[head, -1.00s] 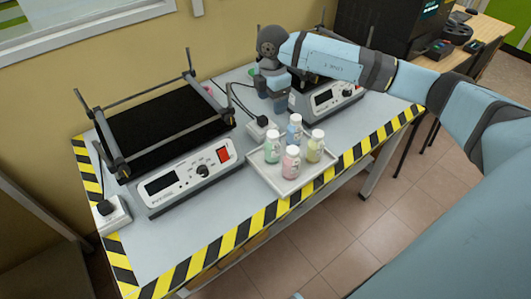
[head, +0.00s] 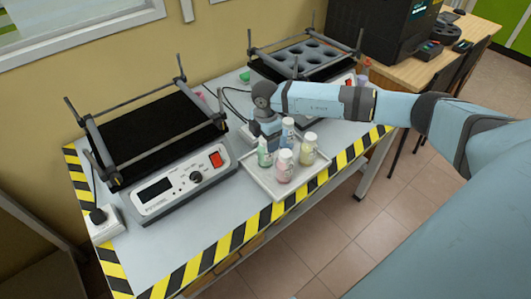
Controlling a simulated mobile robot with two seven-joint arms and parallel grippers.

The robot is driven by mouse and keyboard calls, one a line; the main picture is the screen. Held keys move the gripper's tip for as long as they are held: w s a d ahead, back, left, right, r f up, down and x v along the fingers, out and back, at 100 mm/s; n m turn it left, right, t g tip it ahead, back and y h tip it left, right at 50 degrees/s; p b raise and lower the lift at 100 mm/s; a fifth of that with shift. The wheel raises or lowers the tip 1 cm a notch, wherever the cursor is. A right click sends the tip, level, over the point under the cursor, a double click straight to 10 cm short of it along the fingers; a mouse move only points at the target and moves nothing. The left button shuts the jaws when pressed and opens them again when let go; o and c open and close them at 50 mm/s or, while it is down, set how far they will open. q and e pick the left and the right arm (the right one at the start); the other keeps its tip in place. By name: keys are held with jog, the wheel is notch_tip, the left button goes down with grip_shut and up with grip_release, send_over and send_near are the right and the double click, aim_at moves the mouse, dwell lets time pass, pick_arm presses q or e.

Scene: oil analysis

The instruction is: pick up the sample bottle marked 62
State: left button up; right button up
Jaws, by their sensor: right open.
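Several small white-capped sample bottles stand upright on a white tray (head: 262,184): a green one (head: 264,152), a blue one (head: 287,132), a pink one (head: 284,167) and a yellow one (head: 309,148). Their markings are too small to read, so I cannot tell which is 62. My right gripper (head: 267,133) is open and points down at the back of the tray, close to the green and blue bottles. Its fingertips are partly hidden, and I cannot tell whether it touches either bottle. My left gripper is out of view.
A shaker with a black platform (head: 150,135) stands left of the tray. A second shaker with a holed rack (head: 305,58) stands behind my right arm. Yellow-black tape (head: 225,243) marks the table edge. The front strip of the table is clear.

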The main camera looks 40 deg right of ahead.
jog(key=shift+f, duration=0.1)
jog(key=c, duration=1.3)
grip_shut()
